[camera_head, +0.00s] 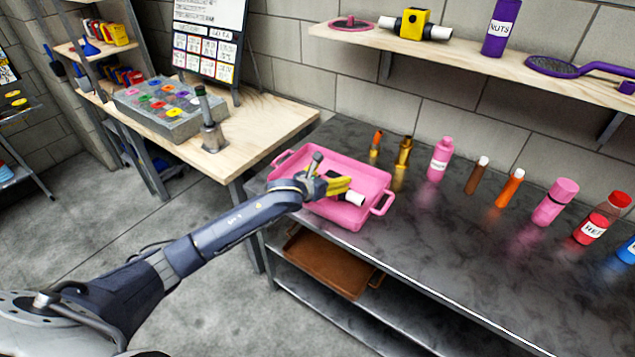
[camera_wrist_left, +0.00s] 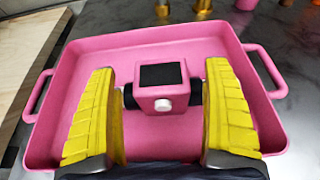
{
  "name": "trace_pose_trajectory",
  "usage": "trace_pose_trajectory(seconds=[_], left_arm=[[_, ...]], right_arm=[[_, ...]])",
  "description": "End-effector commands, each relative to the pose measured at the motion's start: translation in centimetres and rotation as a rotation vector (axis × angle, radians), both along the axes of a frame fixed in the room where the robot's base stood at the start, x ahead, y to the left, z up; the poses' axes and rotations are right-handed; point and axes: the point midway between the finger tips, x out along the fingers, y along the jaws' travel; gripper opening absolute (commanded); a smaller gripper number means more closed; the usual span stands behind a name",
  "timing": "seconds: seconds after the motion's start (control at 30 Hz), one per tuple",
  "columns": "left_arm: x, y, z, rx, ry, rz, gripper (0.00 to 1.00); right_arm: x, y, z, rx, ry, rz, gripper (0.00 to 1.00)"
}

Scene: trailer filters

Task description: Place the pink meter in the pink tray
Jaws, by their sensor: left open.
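The pink tray (camera_head: 284,166) sits on the dark metal counter in the head view and fills much of the left wrist view (camera_wrist_left: 60,85). The pink meter (camera_wrist_left: 161,101), a small box with a black screen, a white knob and dark side ends, is inside the tray walls. In the head view mostly its white pipe end (camera_head: 352,199) shows, the rest being hidden by my gripper. It looks to rest on the tray floor. My left gripper (camera_head: 343,189) is open over the tray, its yellow fingers on either side of the meter with gaps. My right gripper is not in view.
Several bottles and small cylinders, including a pink bottle (camera_head: 440,160) and a red one (camera_head: 602,218), stand right of the tray. A wooden shelf (camera_head: 470,60) hangs above, holding a yellow meter (camera_head: 415,23). A wooden table (camera_head: 262,120) is at left.

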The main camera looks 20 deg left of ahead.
Motion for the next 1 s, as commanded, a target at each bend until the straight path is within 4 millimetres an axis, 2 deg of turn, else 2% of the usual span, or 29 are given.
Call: trace_pose_trajectory(seconds=[0.3,0.5,0.7,1.0], left_arm=[[-4.9,1.3,2.0,0.004,0.001,-0.002,0.84],[-7.3,1.9,3.0,0.003,0.000,-0.001,0.84],[-8.5,2.2,3.6,0.002,0.000,-0.001,0.84],[-8.8,2.3,3.7,0.000,0.001,0.000,0.84]], right_arm=[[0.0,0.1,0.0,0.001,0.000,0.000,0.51],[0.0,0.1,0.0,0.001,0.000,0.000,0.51],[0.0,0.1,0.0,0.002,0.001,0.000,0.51],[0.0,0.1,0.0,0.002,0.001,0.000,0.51]])
